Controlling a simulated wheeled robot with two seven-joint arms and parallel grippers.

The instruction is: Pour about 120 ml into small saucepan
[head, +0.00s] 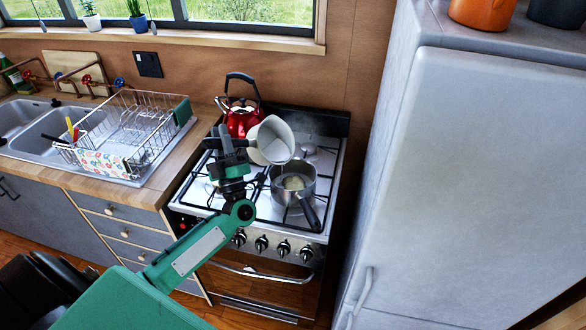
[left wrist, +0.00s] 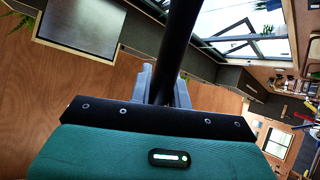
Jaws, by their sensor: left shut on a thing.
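A white jug (head: 270,141) is tilted with its open mouth toward the right, above the small saucepan (head: 294,188). My left gripper (head: 230,143) is shut on the jug from its left side. In the left wrist view its fingers (left wrist: 161,88) close around a dark bar, probably the jug's handle (left wrist: 180,45). The steel saucepan sits on the stove's front right, its dark handle pointing to the front, with something pale inside. I cannot tell clearly whether liquid is running from the jug. My right gripper is not in view.
A red kettle (head: 240,118) stands on the back left of the stove (head: 238,207), close behind the jug. A dish rack (head: 128,140) is on the counter to the left. A tall grey fridge (head: 470,190) stands close on the right. Faint steam rises above the stove.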

